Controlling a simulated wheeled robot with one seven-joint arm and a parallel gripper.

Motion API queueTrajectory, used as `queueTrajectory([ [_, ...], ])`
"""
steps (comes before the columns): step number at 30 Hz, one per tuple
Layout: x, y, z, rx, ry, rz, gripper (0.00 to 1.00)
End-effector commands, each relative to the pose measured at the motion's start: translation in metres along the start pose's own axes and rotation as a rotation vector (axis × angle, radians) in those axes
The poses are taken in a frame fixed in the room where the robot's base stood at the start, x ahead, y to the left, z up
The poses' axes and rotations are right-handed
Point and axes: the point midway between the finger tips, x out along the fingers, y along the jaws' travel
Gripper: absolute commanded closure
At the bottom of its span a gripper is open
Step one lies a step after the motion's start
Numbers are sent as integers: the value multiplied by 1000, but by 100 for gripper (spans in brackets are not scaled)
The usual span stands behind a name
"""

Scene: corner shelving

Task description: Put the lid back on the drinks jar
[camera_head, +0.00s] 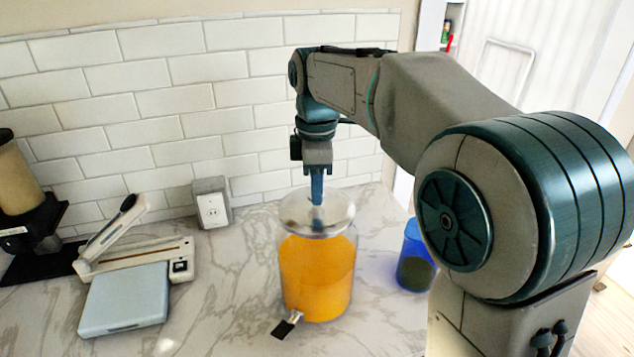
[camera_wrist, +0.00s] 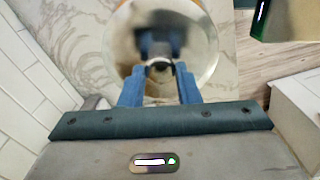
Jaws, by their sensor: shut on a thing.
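The drinks jar (camera_head: 318,279) is clear, filled with orange drink, and stands upright on the marble counter with a black-handled tap low at its front. The round, shiny lid (camera_head: 300,222) is at the jar's top. In the wrist view the lid (camera_wrist: 204,62) is a silvery disc below my fingers. My gripper (camera_head: 317,198) points straight down over the middle of the lid and is shut on its knob, which my blue fingers (camera_wrist: 160,66) mostly hide. I cannot tell whether the lid rests on the rim or is held just above it.
A blue cup (camera_head: 414,262) with dark contents stands right of the jar, near my arm. Left are an outlet box (camera_head: 212,203), a paper trimmer (camera_head: 140,262), a pale flat scale-like box (camera_head: 124,299) and a blender-like appliance (camera_head: 30,215). A tiled wall (camera_head: 150,105) is behind.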

Motion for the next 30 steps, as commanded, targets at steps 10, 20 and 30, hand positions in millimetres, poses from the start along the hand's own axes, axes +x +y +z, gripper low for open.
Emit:
queueTrajectory([
  [10, 0, 0, 0, 1, 0, 0, 100],
  [20, 0, 0, 1, 1, 0, 0, 100],
  [30, 0, 0, 0, 1, 0, 0, 45],
])
